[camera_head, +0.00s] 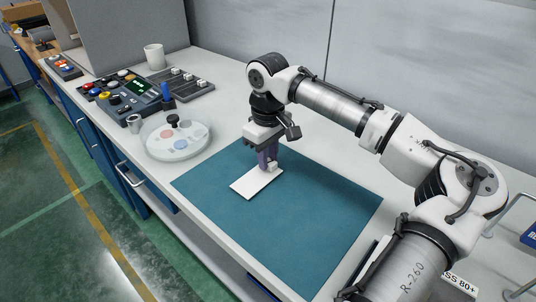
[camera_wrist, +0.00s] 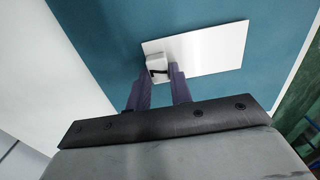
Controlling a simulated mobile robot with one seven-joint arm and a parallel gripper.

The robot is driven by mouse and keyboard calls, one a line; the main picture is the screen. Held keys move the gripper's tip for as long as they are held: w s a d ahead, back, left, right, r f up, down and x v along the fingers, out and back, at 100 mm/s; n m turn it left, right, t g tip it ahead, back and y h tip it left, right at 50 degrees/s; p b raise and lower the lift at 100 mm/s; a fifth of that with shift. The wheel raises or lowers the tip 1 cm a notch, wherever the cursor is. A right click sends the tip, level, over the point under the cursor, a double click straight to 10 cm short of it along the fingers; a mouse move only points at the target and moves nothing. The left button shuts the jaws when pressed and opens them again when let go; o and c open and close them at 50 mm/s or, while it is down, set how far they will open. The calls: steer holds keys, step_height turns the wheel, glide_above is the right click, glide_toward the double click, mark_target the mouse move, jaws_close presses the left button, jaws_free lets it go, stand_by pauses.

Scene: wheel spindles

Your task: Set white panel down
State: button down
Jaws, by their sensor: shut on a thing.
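The white panel (camera_head: 256,184) is a flat rectangle over the teal mat (camera_head: 320,222), at the mat's left part. My gripper (camera_head: 270,166) points down at the panel's far right end, its purple fingers shut on a small white block there. In the wrist view the panel (camera_wrist: 208,47) extends right from the fingers (camera_wrist: 160,78), and the light block (camera_wrist: 157,66) with a dark mark sits between them. I cannot tell whether the panel touches the mat or is slightly above it. The fingers hide part of the block.
A round pale tray (camera_head: 176,148) with coloured discs and a black knob stands left of the mat. Behind it are a control box (camera_head: 128,98), a white cup (camera_head: 154,56) and a small metal cup (camera_head: 134,124). The mat's right and front parts are clear.

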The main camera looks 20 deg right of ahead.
steer(key=c, duration=1.3)
jaws_free()
steer(key=shift+f, duration=0.1)
steer(key=shift+o, duration=0.2)
step_height(320, 180, up, 12)
steer(key=b, duration=0.1)
